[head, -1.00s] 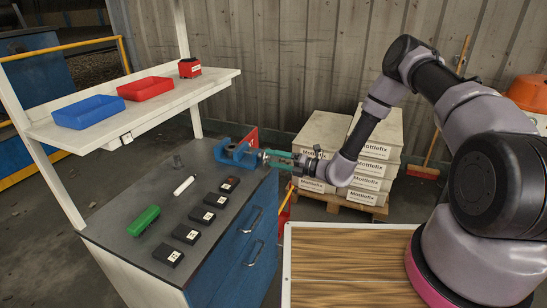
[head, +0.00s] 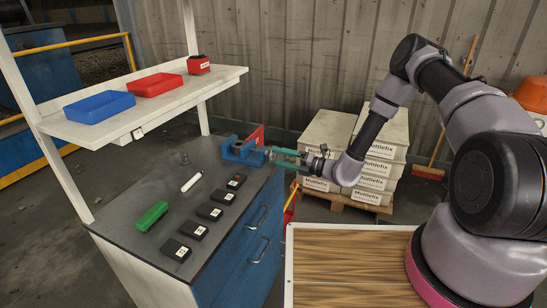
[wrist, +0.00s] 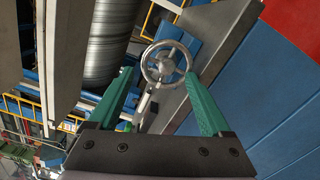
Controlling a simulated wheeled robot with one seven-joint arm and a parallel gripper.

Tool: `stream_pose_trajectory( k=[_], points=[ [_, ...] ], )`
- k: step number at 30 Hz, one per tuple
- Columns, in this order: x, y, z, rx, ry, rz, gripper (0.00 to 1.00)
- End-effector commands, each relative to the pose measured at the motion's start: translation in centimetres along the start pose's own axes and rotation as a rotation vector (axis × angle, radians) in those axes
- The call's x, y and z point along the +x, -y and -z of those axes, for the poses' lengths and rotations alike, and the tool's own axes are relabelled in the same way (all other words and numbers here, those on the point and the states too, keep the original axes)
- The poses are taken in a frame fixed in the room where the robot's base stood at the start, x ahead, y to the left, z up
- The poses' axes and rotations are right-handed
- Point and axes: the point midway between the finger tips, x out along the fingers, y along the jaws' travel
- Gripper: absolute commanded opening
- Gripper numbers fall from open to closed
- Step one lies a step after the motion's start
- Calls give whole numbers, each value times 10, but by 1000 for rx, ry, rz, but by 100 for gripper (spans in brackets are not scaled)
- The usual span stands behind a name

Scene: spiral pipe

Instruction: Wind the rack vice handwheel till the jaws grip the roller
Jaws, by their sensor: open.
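The blue vice (head: 240,152) stands at the far right corner of the grey bench. Its silver handwheel (wrist: 166,64), with a crank handle, faces my wrist camera. My gripper (head: 273,154) has green fingers and is at the right of the vice, pointing at it. In the wrist view, its spread fingers (wrist: 159,76) appear on either side of the handwheel, with no clear contact. A white cylinder (head: 191,182) lies on the bench; I cannot tell whether it is the roller. The space between the jaws is too small to make out.
Several black labelled blocks (head: 209,212) and a green block (head: 150,215) are on the bench. A shelf (head: 60,124) above holds a blue tray (head: 99,107), a red tray (head: 155,86) and a red box (head: 199,64). Stacked cartons (head: 376,180) stand behind my arm.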

Motion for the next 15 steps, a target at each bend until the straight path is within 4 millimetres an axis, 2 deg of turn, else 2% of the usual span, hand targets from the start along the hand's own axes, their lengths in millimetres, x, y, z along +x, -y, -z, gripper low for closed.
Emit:
stream_pose_trajectory(
  k=[1, 8, 11, 15],
  points=[
    [7, -6, 14, 5, -28, -14, 100],
    [7, -6, 17, -15, -33, -16, 100],
    [7, -4, 16, -122, -32, -18, 100],
    [7, -1, 14, -352, -27, -21, 100]
  ],
)
